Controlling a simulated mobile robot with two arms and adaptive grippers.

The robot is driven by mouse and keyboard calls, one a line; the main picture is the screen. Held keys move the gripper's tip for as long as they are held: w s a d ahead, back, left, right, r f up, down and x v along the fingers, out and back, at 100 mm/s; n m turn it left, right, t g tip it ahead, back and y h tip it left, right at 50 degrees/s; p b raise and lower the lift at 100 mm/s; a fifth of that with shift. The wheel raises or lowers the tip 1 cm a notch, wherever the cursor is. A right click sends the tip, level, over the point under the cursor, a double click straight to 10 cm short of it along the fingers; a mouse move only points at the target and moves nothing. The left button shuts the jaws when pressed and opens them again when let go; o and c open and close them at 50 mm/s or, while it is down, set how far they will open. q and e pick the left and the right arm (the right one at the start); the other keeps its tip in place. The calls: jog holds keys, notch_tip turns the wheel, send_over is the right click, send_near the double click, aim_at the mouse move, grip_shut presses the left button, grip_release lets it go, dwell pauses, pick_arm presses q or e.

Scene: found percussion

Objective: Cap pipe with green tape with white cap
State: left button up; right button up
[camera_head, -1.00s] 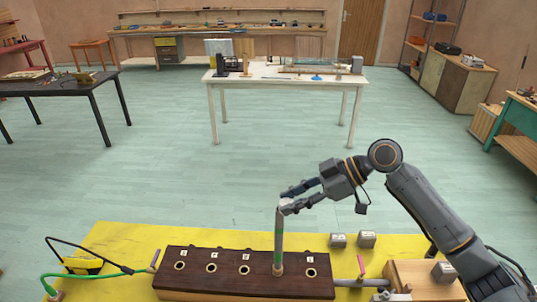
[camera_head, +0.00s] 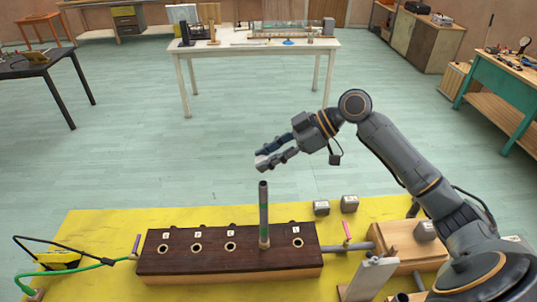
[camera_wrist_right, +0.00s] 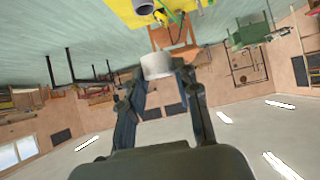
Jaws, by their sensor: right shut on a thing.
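The pipe with green tape (camera_head: 264,215) stands upright in a hole of the dark wooden block (camera_head: 180,262). Its top end is uncovered and looks open. My right gripper (camera_head: 262,161) is above the pipe top, apart from it. It is shut on the white cap, which shows clearly between the fingertips in the right wrist view (camera_wrist_right: 157,66) and only as a small pale patch in the head view. A grey round end at the top of the wrist view may be the pipe. My left gripper is not in view.
The block has several other open holes with small labels and lies on a yellow mat (camera_head: 95,222). A green hose (camera_head: 75,271) is at the left. A wooden box (camera_head: 405,240) and a white bracket (camera_head: 370,278) are at the right.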

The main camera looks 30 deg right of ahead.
aim_at(262, 184)
jog(key=shift+s+f+b, duration=0.1)
jog(key=shift+f+b, duration=0.2)
jog(key=shift+f, duration=0.35)
jog(key=shift+f+b, duration=0.3)
jog(key=shift+f, duration=0.1)
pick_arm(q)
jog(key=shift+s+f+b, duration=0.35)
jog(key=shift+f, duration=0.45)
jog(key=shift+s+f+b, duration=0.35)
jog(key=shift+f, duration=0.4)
pick_arm(e)
jog(key=shift+f, duration=1.1)
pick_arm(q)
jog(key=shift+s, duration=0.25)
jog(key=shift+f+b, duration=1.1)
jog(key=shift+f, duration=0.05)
pick_arm(e)
jog(key=shift+s+f, duration=0.1)
jog(key=shift+f, duration=1.55)
jog(key=o, duration=0.8)
jog(key=shift+o, duration=0.2)
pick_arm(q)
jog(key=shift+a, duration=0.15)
